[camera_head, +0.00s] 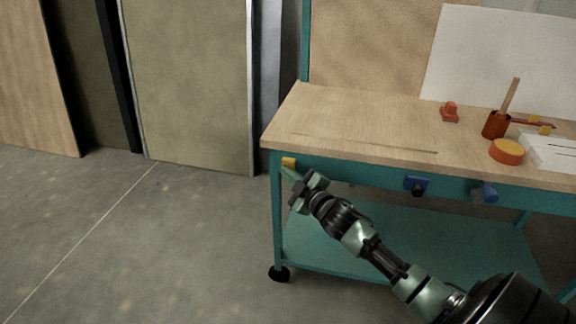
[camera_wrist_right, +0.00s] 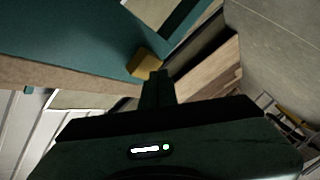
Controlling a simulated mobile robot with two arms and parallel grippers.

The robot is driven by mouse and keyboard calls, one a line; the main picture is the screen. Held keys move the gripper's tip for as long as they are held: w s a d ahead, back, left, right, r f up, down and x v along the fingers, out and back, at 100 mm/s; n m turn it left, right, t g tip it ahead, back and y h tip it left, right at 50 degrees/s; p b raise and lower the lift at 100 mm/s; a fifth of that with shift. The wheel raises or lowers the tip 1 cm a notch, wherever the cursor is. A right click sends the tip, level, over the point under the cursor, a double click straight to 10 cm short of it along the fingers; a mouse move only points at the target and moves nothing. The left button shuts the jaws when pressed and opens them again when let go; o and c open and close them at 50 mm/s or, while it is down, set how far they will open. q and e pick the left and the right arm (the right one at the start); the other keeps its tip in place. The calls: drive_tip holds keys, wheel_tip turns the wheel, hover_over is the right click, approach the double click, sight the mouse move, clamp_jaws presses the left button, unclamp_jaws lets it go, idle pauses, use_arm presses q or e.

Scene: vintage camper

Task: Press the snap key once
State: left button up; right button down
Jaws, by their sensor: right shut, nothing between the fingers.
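A small yellow block-like key (camera_head: 288,162) sits on the teal front rail of the workbench, near its left corner. I take it for the snap key, though no label shows. It also shows in the right wrist view (camera_wrist_right: 145,63), just beyond the fingertips. My right gripper (camera_head: 287,172) is shut and empty, its tips close below the yellow key. In the right wrist view the shut fingers (camera_wrist_right: 159,76) overlap its lower edge; I cannot tell whether they touch it. My left gripper is not in view.
The floor to the left is clear.

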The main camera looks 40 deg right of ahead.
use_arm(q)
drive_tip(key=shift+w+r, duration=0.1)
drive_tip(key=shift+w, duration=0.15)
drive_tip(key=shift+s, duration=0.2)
use_arm(e)
drive_tip(key=shift+w+d, duration=0.35)
drive_tip(key=shift+d, duration=0.1)
idle(0.3)
drive_tip(key=shift+s+a, duration=0.1)
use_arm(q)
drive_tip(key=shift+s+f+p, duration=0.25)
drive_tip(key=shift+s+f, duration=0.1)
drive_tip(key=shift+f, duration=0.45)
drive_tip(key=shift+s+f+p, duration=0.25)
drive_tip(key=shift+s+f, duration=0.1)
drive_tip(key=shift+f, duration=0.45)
use_arm(e)
drive_tip(key=shift+s+a, duration=0.55)
drive_tip(key=shift+a, duration=0.05)
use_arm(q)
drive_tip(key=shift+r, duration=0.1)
use_arm(e)
drive_tip(key=shift+a, duration=0.1)
